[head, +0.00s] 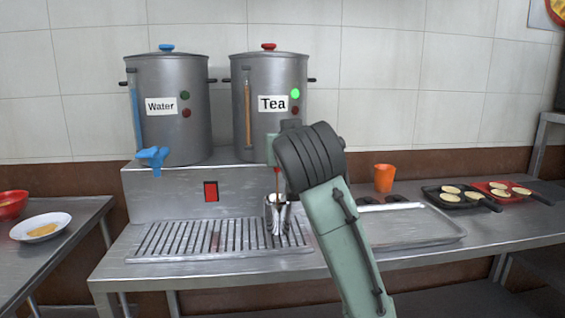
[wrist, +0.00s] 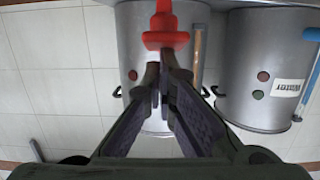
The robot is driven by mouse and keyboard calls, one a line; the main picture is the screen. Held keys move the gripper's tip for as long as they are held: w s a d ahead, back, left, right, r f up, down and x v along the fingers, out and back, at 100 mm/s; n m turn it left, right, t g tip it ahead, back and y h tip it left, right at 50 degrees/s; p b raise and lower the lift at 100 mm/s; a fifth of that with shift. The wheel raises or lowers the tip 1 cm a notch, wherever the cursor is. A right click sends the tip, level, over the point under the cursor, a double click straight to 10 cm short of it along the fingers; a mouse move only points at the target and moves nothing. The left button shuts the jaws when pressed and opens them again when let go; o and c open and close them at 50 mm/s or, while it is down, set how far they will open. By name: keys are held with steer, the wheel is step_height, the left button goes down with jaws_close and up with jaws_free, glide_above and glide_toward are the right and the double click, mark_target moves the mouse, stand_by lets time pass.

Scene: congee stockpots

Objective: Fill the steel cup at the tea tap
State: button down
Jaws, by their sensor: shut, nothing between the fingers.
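The grey Tea urn (head: 268,128) stands on the steel stand, with a green light lit. Its red tap (wrist: 165,38) shows in the wrist view, just ahead of my fingertips. In the head view my arm hides the tap. My gripper (wrist: 165,66) is shut and empty, its tips at the tap's near end; I cannot tell if they touch it. The steel cup (head: 276,214) stands upright on the slotted drip tray (head: 165,240) below. A thin brown stream (head: 277,183) runs down into the cup from above. The level inside is not visible.
The Water urn (head: 178,120) with a blue tap (head: 152,157) stands to the left. To the right are an orange cup (head: 384,178), a steel tray (head: 440,238) and pans of small cakes (head: 455,196). A plate (head: 40,227) sits on the left table.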

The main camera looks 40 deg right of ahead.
steer(key=shift+s+f+t+b, duration=0.1)
steer(key=shift+f+t+b, duration=0.35)
steer(key=shift+b, duration=0.2)
steer(key=shift+s+a, duration=0.1)
steer(key=shift+a, duration=0.05)
stand_by(3.6)
steer(key=v, duration=1.2)
steer(key=shift+f, duration=0.1)
stand_by(0.6)
